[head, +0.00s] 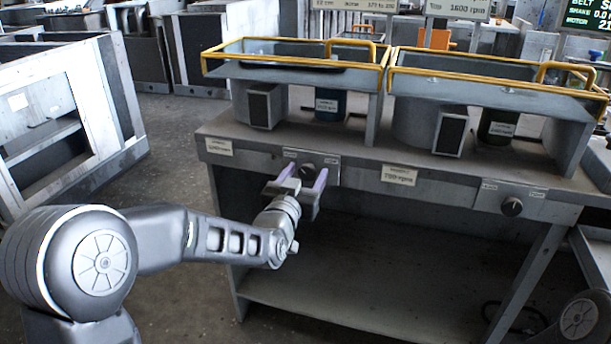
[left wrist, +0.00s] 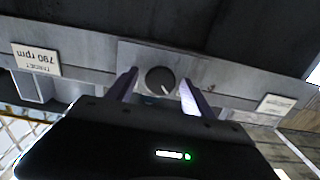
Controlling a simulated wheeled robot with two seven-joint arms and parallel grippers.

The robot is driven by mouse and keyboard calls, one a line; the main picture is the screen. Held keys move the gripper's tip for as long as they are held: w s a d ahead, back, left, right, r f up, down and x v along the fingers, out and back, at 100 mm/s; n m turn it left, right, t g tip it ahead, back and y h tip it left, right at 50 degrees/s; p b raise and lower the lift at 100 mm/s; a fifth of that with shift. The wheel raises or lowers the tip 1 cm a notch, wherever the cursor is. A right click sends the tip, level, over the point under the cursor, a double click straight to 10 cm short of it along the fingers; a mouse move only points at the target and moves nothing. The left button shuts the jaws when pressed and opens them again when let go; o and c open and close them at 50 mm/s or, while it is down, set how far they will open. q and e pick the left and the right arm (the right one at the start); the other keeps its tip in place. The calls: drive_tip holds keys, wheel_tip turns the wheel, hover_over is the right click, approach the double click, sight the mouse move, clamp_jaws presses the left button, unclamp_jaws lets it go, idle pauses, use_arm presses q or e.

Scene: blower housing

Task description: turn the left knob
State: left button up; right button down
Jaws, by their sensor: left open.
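The left knob (head: 307,171) is a dark round knob on a light plate on the front edge of the grey bench, below the left blower housing. My left gripper (head: 302,184) is open in front of it, its two purple-faced fingers to either side of the knob in the picture. In the left wrist view the knob (left wrist: 160,80) shows between the fingertips of the left gripper (left wrist: 159,88), with a gap on each side. I cannot tell whether the fingertips reach past its face. My right gripper is not in view.
A second knob (head: 511,207) sits on the bench front at the right. A label plate (head: 398,175) reading rpm lies between the knobs. Yellow-railed blower housings (head: 290,65) stand on top. The bench's lower shelf (head: 330,295) is largely bare.

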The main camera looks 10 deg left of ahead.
use_arm(q)
clamp_jaws()
drive_tip(key=shift+f, duration=0.1)
idle(0.6)
